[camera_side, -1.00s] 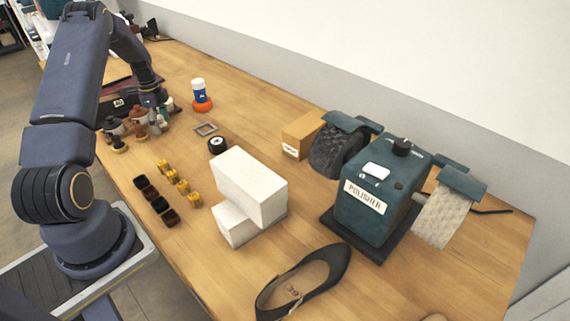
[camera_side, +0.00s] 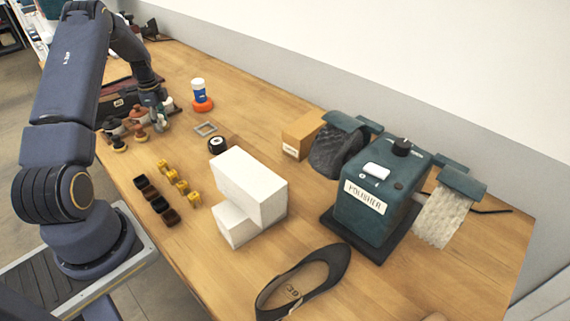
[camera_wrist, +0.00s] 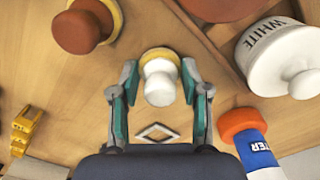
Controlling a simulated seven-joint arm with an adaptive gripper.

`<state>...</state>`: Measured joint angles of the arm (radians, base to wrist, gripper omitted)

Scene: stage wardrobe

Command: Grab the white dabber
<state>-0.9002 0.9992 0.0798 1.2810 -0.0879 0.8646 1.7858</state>
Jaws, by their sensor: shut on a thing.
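The white dabber (camera_wrist: 160,84) has a rounded white knob and a pale yellowish rim, and shows at the centre of the wrist view. My gripper (camera_wrist: 159,82) has its two teal-padded fingers on either side of the knob and is shut on it. In the side view my gripper (camera_side: 159,118) is low over the far left part of the table, and it largely hides the dabber there.
Brown dabbers (camera_wrist: 82,27) and a white jar marked WHITE (camera_wrist: 275,52) stand close by. A blue and white bottle (camera_side: 198,88) with an orange base is to the right. White boxes (camera_side: 252,187) and a polisher (camera_side: 375,205) stand nearer the front.

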